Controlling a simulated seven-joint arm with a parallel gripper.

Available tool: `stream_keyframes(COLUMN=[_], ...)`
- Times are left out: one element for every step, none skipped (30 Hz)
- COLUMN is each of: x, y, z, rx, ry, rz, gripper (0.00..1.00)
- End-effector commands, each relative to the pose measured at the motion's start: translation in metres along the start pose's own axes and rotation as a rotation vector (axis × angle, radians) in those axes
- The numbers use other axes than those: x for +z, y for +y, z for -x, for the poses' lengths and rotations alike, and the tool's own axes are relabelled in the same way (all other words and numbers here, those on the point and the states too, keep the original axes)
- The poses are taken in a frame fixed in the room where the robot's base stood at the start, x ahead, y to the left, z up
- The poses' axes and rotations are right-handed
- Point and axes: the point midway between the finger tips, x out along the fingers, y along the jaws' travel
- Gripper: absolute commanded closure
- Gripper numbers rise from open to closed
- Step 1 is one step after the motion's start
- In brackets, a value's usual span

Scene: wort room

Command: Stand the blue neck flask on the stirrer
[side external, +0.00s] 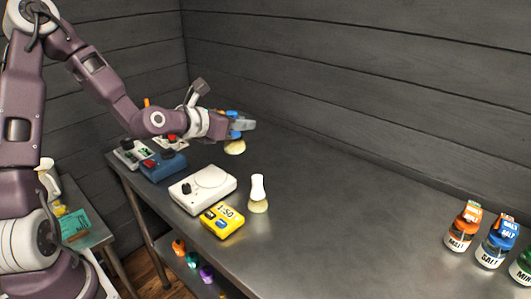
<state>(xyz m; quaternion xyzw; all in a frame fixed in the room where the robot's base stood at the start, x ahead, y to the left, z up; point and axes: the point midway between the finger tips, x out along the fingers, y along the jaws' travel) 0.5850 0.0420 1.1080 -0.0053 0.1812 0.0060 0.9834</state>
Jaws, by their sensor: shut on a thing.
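My gripper (246,126) is over the back left of the steel bench, its fingers shut around the blue neck of a flask. This blue neck flask (235,148) has a rounded body with pale yellow contents showing below the fingers. Most of its neck is hidden by the gripper. I cannot tell whether its base touches the bench. The stirrer (212,178) is a white box with a round pale top plate and a black knob. It sits nearer the camera than my gripper, at the bench's left side, and its top is empty.
A white-necked flask (258,195) stands right of the stirrer. A yellow timer (222,220) reading 1:50 is in front. A blue box with a red knob (163,165) and white devices (131,153) lie behind left. Labelled jars (497,240) stand far right. The bench's middle is clear.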

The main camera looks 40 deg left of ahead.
Motion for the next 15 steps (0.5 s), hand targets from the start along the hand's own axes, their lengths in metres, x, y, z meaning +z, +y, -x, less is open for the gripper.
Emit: stream_keyframes(x=[-0.007, -0.011, -0.019, -0.024, -0.029, -0.035, -0.039, -0.043, -0.046, -0.049, -0.051, -0.054, -0.057, -0.060, -0.065], y=[0.021, 0.031, 0.043, 0.051, 0.058, 0.067, 0.072, 0.076, 0.080, 0.082, 0.084, 0.084, 0.084, 0.084, 0.084], z=[-0.002, -0.002, -0.002, -0.001, 0.000, 0.001, 0.002, 0.003, 0.004, 0.004, 0.004, 0.004, 0.003, 0.002, 0.000], rx=[0.013, 0.015, 0.014, 0.014, 0.012, 0.011, 0.010, 0.009, 0.008, 0.008, 0.006, 0.005, 0.003, 0.003, 0.002], ry=[-0.002, -0.002, 0.001, 0.003, 0.006, 0.011, 0.015, 0.018, 0.022, 0.024, 0.026, 0.028, 0.029, 0.028, 0.030], rz=[0.005, 0.005, 0.004, 0.003, 0.001, -0.001, -0.003, -0.004, -0.006, -0.005, -0.005, -0.005, -0.005, -0.005, -0.004], gripper=[1.00, 1.00, 1.00, 1.00, 1.00, 1.00, 1.00, 1.00, 1.00, 1.00, 1.00, 1.00, 1.00, 1.00, 1.00])
